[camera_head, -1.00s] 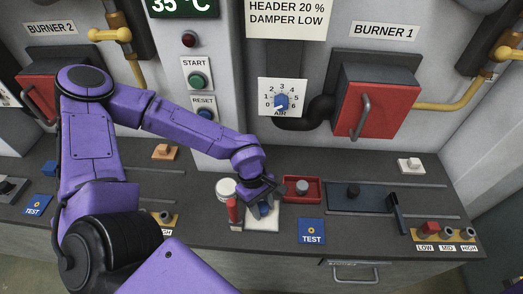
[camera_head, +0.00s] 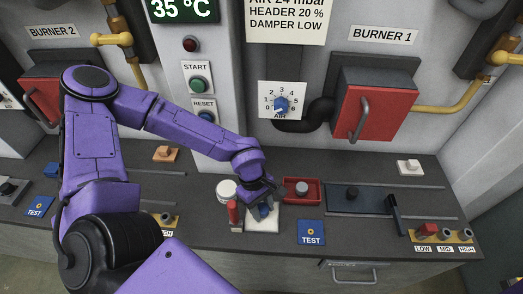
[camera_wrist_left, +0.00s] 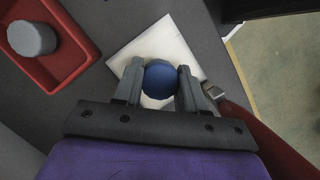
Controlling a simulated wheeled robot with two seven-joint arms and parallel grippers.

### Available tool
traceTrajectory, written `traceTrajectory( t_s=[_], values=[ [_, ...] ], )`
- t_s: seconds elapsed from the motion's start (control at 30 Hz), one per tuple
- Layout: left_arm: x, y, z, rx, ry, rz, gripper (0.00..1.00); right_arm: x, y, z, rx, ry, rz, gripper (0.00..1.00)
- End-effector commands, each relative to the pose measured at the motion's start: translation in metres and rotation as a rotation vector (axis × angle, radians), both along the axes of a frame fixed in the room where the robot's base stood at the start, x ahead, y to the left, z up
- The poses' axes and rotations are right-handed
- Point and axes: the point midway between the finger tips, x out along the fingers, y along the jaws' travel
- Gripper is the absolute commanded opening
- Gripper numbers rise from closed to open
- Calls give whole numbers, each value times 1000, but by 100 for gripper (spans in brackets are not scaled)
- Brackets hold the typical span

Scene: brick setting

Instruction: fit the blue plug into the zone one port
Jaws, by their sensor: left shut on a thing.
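My left gripper (camera_head: 263,208) is low over a white square pad (camera_head: 262,225) on the dark bench. In the left wrist view its two fingers (camera_wrist_left: 160,88) are closed on the sides of a round blue thing (camera_wrist_left: 160,80), which also shows in the head view (camera_head: 264,211). The white pad (camera_wrist_left: 140,48) lies under it; I cannot tell whether they touch. Its underside is hidden, and I cannot make out a plug shape. No port marked zone one can be read. My right gripper is not in view.
A red tray (camera_head: 314,198) with a grey cylinder (camera_head: 302,188) is just right of the gripper. A blue TEST card (camera_head: 311,233) lies at the front edge.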

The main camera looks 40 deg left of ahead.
Motion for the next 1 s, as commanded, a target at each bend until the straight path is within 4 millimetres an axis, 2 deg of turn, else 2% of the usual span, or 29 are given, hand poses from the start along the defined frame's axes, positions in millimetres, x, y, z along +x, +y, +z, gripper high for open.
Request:
traceTrajectory(
  t_s=[0.33, 0.8, 1.0],
  values=[
    [0, 0, -2, 0, 0, 0, 10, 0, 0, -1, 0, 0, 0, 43],
    [0, 0, -16, 1, 0, 1, 10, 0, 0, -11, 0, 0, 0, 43],
    [0, 0, -11, 1, 0, 0, 10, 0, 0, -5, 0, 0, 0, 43]
  ],
)
